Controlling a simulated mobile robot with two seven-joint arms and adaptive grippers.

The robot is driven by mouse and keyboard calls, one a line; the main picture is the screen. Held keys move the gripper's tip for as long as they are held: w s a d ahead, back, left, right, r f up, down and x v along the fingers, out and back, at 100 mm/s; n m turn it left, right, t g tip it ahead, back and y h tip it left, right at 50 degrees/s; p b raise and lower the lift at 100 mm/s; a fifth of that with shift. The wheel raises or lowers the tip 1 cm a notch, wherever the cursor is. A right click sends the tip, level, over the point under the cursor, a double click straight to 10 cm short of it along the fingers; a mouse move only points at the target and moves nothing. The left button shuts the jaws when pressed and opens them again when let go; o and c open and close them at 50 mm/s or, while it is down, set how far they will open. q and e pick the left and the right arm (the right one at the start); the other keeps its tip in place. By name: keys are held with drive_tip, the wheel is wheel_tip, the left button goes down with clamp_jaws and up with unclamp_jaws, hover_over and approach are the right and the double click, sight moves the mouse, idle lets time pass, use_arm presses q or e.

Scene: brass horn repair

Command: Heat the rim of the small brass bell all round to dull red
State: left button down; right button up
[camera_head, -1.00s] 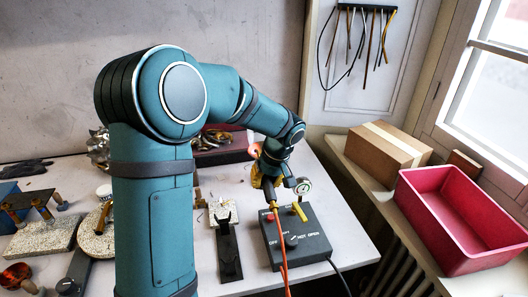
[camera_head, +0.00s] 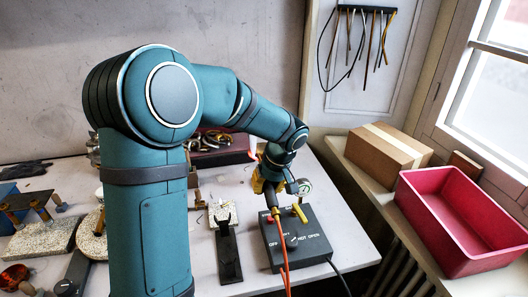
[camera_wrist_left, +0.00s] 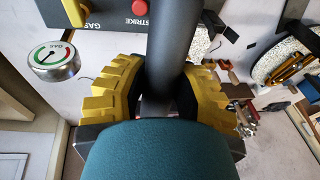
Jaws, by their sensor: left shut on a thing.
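My left gripper (camera_head: 264,182) has yellow fingers and is above the rear of the black gas control box (camera_head: 310,250). It is shut on a dark cylindrical torch handle, which shows between the fingers in the left wrist view (camera_wrist_left: 172,55). An orange hose (camera_head: 284,270) runs down from the handle. A small orange-red streak shows just behind the wrist; I cannot tell whether it is flame. I cannot make out the small brass bell; my arm hides part of the bench. My right gripper is not in view.
A gauge (camera_head: 304,186) stands at the box's back. The box has a red button (camera_wrist_left: 139,7) and a yellow lever (camera_head: 300,213). A black stand (camera_head: 228,252) is left of it. A speckled round disc (camera_head: 92,236) is partly behind my arm. A pink tray (camera_head: 455,245) is at right.

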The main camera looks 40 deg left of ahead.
use_arm(q)
drive_tip(key=s+d+r+p, duration=0.1)
drive_tip(key=r, duration=0.2)
drive_tip(key=s+d+r+p, duration=0.1)
drive_tip(key=r+p, duration=0.1)
drive_tip(key=r, duration=0.1)
drive_tip(key=s+d+r+p, duration=0.1)
drive_tip(key=r+p, duration=0.1)
drive_tip(key=shift+d+r, duration=0.3)
drive_tip(key=shift+r, duration=0.1)
drive_tip(key=shift+s+d+r, duration=0.15)
drive_tip(key=shift+r, duration=0.05)
drive_tip(key=shift+f, duration=0.1)
